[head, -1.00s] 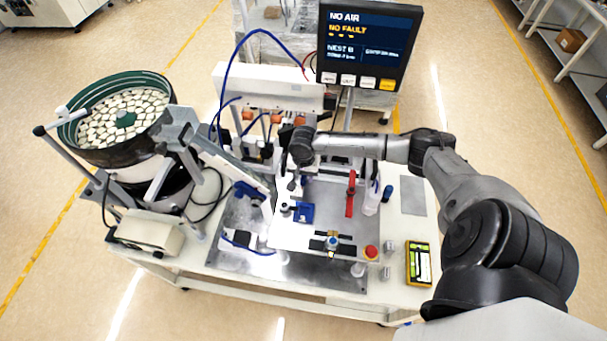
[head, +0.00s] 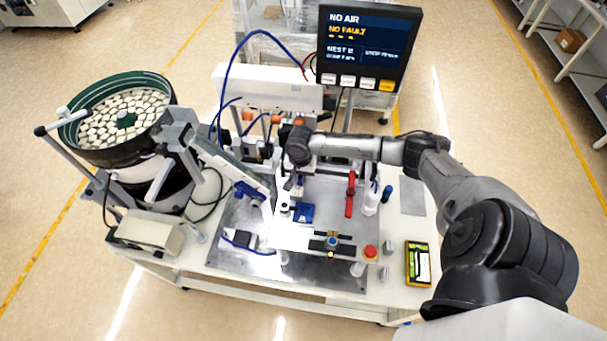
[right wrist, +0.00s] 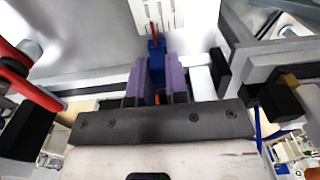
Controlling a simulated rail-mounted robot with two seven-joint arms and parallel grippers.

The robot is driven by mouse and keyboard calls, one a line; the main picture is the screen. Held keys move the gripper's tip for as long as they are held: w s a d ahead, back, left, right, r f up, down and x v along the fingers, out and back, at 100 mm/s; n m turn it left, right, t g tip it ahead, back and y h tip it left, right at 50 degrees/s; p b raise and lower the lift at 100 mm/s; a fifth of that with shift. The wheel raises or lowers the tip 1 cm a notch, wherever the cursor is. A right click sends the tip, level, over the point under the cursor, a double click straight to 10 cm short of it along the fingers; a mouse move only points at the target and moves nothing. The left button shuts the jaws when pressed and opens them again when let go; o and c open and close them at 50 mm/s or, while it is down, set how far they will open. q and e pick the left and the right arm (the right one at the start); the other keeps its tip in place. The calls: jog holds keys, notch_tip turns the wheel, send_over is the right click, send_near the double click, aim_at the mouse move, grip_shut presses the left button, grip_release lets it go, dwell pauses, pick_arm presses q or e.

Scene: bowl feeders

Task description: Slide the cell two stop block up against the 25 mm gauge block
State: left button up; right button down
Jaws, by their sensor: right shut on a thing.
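My right gripper (head: 289,186) points down over the work plate at its left middle. In the right wrist view its two purple-padded fingers (right wrist: 156,72) are shut on a narrow blue piece (right wrist: 156,50), which looks like the stop block; I cannot tell for certain. A thin red part shows above this piece in that view. A blue fixture (head: 303,212) sits on the plate just in front of the gripper in the head view. I cannot pick out the 25 mm gauge block with certainty, nor any contact with it. My left gripper is not in view.
A red upright part (head: 350,196) and a clear bottle (head: 370,203) stand right of the gripper. A bowl feeder (head: 118,120) with its sloping track is at left. A red button (head: 370,252) and yellow meter (head: 418,263) are at front right. The screen (head: 368,48) reads NO AIR.

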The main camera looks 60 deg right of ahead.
jog(key=shift+w+a, duration=0.3)
jog(key=shift+w, duration=0.5)
jog(key=shift+s+d, duration=0.1)
jog(key=c, duration=1.1)
grip_release()
jog(key=shift+w, duration=0.2)
jog(key=shift+r+b, duration=0.5)
jog(key=shift+r, duration=6.4)
